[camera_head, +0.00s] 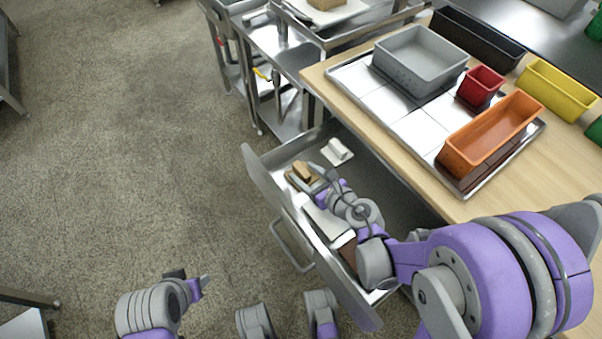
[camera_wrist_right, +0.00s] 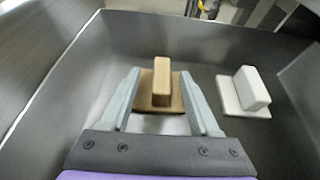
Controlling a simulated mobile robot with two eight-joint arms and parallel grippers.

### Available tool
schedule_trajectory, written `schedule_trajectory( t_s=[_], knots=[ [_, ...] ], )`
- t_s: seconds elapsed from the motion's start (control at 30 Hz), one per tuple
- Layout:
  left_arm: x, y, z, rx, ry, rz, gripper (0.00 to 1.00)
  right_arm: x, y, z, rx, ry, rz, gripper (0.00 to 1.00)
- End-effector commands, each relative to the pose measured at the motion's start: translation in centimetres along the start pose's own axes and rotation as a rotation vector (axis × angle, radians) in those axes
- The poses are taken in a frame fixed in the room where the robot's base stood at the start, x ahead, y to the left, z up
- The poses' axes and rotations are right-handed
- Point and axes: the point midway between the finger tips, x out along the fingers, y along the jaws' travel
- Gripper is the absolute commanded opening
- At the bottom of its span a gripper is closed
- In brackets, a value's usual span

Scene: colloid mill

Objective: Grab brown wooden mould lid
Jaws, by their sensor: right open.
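The brown wooden mould lid (camera_head: 302,172) lies in the open metal drawer (camera_head: 262,183), near its far end. It is a flat brown plate with a lighter block handle on top. In the right wrist view the lid's handle (camera_wrist_right: 162,88) stands between the two fingers of my right gripper (camera_wrist_right: 162,100). The fingers are open, one on each side of the handle, and a gap shows on both sides. My right gripper also shows in the head view (camera_head: 308,180), reaching into the drawer. My left gripper (camera_head: 190,282) is over the floor at the lower left; its finger opening is unclear.
A white lid (camera_head: 337,152) with a block handle lies in the drawer, right of the brown one. The drawer walls stand close around my right gripper. The wooden table (camera_head: 396,152) above holds a tray with grey (camera_head: 420,60), red (camera_head: 481,86) and orange (camera_head: 490,135) containers.

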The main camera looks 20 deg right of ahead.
Motion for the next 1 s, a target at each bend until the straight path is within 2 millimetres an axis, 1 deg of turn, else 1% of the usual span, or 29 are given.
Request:
schedule_trajectory(
  t_s=[0.17,0.3,0.4,0.5,0.63,0.67,0.7,0.77,0.8,0.87,0.9,1.0],
  knots=[
    [0.5,0.0,0.1,0.0,-0.001,0.0,0.5,1.5,-0.1,-0.1,0.001,-0.001,0.001,0.62],
    [1.2,0.0,0.3,0.0,-0.003,0.0,0.5,3.8,-0.2,-0.2,0.001,0.0,0.001,0.62],
    [1.4,0.0,0.3,0.0,-0.004,0.0,0.5,5.0,-0.2,-0.1,0.001,-0.001,0.0,0.62],
    [1.5,0.0,0.3,0.0,-0.004,0.0,0.5,5.4,-0.3,-0.1,0.002,-0.001,-0.001,0.62],
    [1.4,0.0,0.3,0.0,-0.004,0.0,0.5,5.3,-0.3,0.0,0.002,-0.001,-0.001,0.62],
    [1.4,0.0,0.3,0.0,-0.004,0.0,0.5,5.3,-0.3,0.0,0.002,-0.001,-0.001,0.61],
    [1.4,0.0,0.3,0.0,-0.004,0.0,0.5,5.3,-0.3,0.0,0.002,-0.001,-0.001,0.54],
    [1.4,0.0,0.3,0.0,-0.004,0.0,0.5,5.3,-0.3,0.0,0.002,-0.001,-0.001,0.43],
    [1.4,0.0,0.3,0.0,-0.004,0.0,0.5,5.3,-0.3,0.0,0.002,-0.001,-0.001,0.35],
    [1.4,0.0,0.3,0.0,-0.004,0.0,0.5,5.3,-0.3,0.0,0.002,-0.001,-0.001,0.25],
    [1.4,0.0,0.3,0.0,-0.004,0.0,0.5,5.3,-0.3,0.0,0.002,-0.001,-0.001,0.17],
    [1.4,0.0,0.3,0.0,-0.004,0.0,0.5,5.3,-0.3,0.0,0.002,-0.001,-0.001,0.0]
  ],
)
